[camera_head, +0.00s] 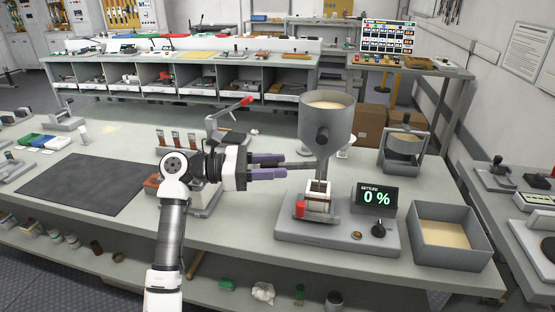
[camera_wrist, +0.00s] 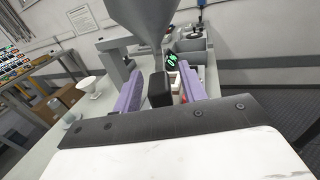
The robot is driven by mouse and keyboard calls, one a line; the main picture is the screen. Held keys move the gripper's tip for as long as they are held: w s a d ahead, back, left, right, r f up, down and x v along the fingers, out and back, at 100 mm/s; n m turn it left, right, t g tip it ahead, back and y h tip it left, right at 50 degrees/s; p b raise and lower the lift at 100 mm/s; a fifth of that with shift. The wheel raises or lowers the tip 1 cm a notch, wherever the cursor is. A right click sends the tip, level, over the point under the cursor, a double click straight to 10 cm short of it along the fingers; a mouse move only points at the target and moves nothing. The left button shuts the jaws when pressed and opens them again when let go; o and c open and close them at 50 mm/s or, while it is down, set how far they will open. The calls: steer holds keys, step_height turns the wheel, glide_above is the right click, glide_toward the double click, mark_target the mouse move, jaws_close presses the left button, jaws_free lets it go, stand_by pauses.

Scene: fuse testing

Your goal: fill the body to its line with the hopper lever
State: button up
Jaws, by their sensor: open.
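The hopper (camera_head: 326,128) is a grey cone full of pale granular fill, standing over a grey base. Under its spout sits the body (camera_head: 318,205), a small pale piece, partly hidden by the fixture. A display (camera_head: 376,198) beside it reads "SETTLED 0 %". My gripper (camera_head: 285,165) is left of the spout with its purple fingers pointing towards it. In the wrist view, a black block (camera_wrist: 160,88), which looks like the lever's handle, lies between the open fingers (camera_wrist: 160,85). I cannot tell whether either finger touches it. The body's fill line is too small to see.
A grey tray of pale fill (camera_head: 449,253) stands to the right of the base. A black knob (camera_head: 378,229) and a red part (camera_head: 300,208) are on the base. A stand with a grey pan (camera_head: 404,145) is behind right. A dark mat (camera_head: 82,185) lies clear at left.

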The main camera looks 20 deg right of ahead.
steer(key=shift+s+d, duration=0.15)
steer(key=shift+d, duration=0.4)
jaws_close()
